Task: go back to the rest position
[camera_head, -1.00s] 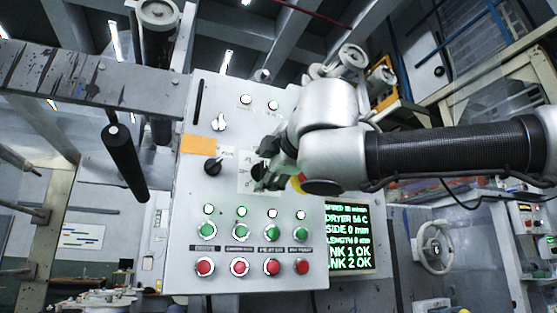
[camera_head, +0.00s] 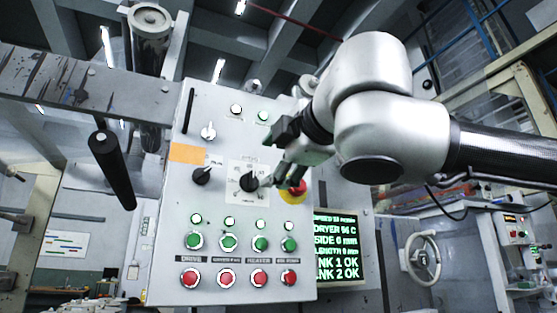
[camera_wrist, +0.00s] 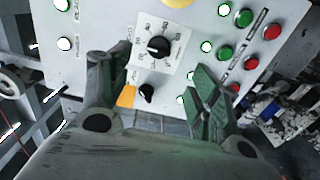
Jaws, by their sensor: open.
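My gripper (camera_head: 274,156) is open and empty in front of the upper right part of a grey control panel (camera_head: 215,268). Its two fingers also show spread apart in the wrist view (camera_wrist: 160,64). A black rotary knob on a white dial plate (camera_head: 249,182) lies just beyond the fingers. In the wrist view the knob (camera_wrist: 158,46) shows between and beyond the fingertips, with clear space around it. The fingers appear apart from the knob. My forearm reaches in from the right.
A red stop button on a yellow ring (camera_head: 294,192) is close to the lower finger. Green buttons (camera_head: 229,242) and red buttons (camera_head: 226,278) line the lower panel. A lit screen (camera_head: 337,246) stands at right. A black roller (camera_head: 112,170) juts out at left.

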